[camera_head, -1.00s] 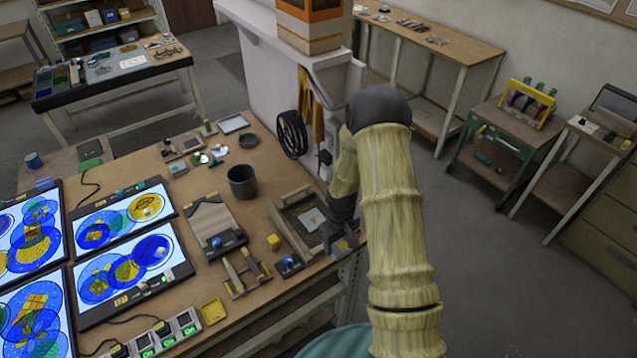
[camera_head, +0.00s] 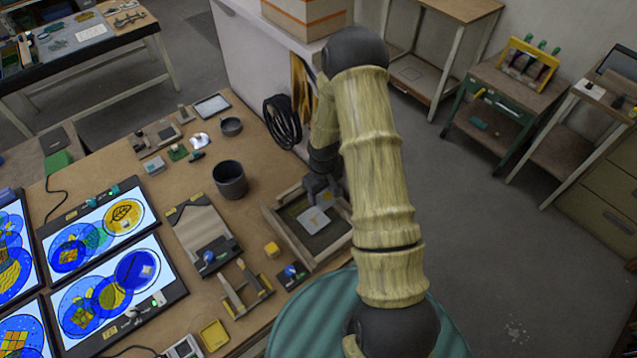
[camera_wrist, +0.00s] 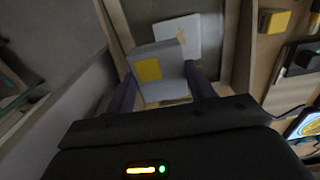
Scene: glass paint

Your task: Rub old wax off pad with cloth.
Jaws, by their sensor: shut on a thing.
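My gripper (camera_wrist: 160,90) is shut on a thick pale-grey block with a yellow square on its face, which looks like the folded cloth (camera_wrist: 165,88). In the wrist view, a flat whitish square with small orange marks, apparently the pad (camera_wrist: 184,28), lies just beyond the cloth and is partly hidden by it. In the head view, the pad (camera_head: 314,220) lies in the shallow wooden-framed tray (camera_head: 279,232), and my gripper (camera_head: 318,188) is low at its far side. I cannot tell whether the cloth touches the pad.
A dark cup (camera_head: 230,181) stands left of the tray. A yellow block (camera_head: 271,249), a wooden holder (camera_head: 243,292) and a yellow dish (camera_head: 214,336) are near the front. Lit panels (camera_head: 105,290) fill the left. Coiled black cable (camera_head: 284,124) hangs behind the tray.

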